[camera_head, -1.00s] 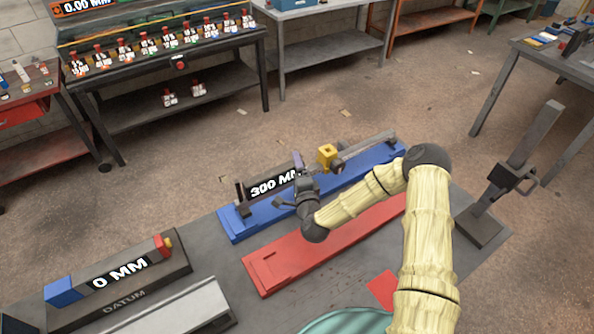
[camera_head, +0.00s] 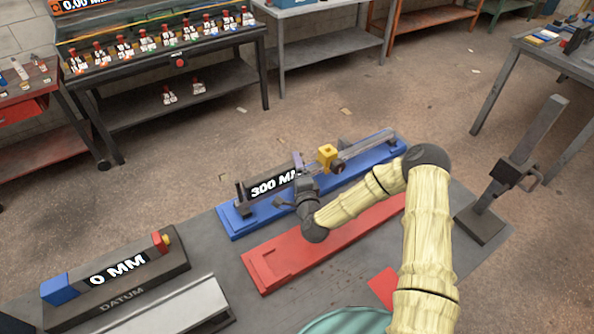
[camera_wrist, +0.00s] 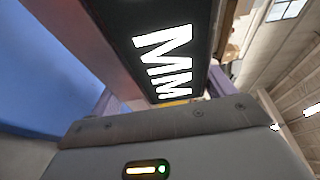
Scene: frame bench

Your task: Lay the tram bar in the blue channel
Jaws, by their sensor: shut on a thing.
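The tram bar (camera_head: 266,187) is a long bar with a dark panel reading "300 MM" and a yellow block (camera_head: 327,155) near its middle. It lies lengthwise over the blue channel (camera_head: 231,221) in the head view. Its label also shows close up in the wrist view (camera_wrist: 186,66). My gripper (camera_head: 299,176) is shut on the bar just left of the yellow block. Dark supports stand on the channel near both ends. My gripper hides part of the bar, and I cannot tell whether the bar touches the supports.
A red channel (camera_head: 266,276) lies empty in front of the blue one. At lower left is a datum block (camera_head: 150,283) marked "0 MM", with a pale metal rail (camera_head: 176,306) beside it. A dark upright stand (camera_head: 482,226) is at the bench's right end.

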